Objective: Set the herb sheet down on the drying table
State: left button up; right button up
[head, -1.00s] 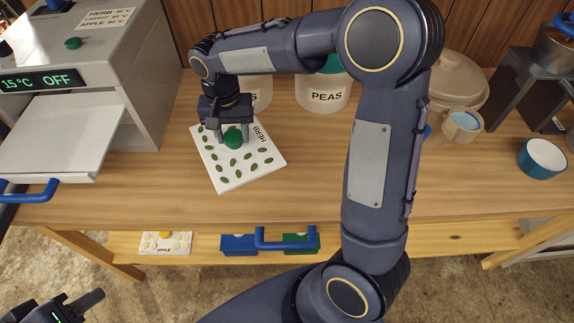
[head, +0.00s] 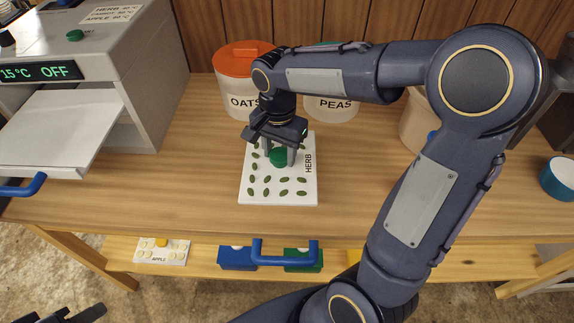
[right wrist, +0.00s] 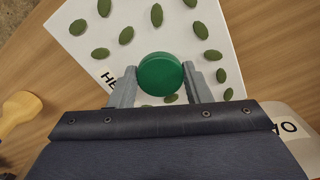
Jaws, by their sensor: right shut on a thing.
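The herb sheet (head: 253,193) is a white square board with rows of green leaves, a green round knob in its middle and the word HERB along its right edge. It is over the wooden drying table (head: 200,215); whether it touches the wood I cannot tell. My right gripper (head: 279,157) is above the sheet, shut on its green knob. The right wrist view shows the knob (right wrist: 160,74) between the two fingers, with the sheet (right wrist: 200,40) beyond. My left gripper (head: 75,314) shows only in part at the bottom left corner; its jaws are unclear.
An OATS tub (head: 240,75) with an orange lid and a PEAS tub (head: 332,108) stand behind the sheet. A dryer (head: 140,75) with its pulled-out tray (head: 60,130) is at the left. A blue bowl (head: 558,180) is at the right. Bare table lies left of the sheet.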

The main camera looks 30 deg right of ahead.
jog(key=shift+s+d+f, duration=0.2)
jog(key=shift+d+f, duration=0.3)
jog(key=shift+f, duration=0.1)
jog(key=f, duration=0.3)
jog(key=shift+s+d+f+b, duration=0.15)
jog(key=shift+s+d+b, duration=0.05)
jog(key=shift+d+b, duration=0.1)
jog(key=shift+f, duration=0.25)
jog(key=shift+f, duration=0.15)
jog(key=o, duration=1.1)
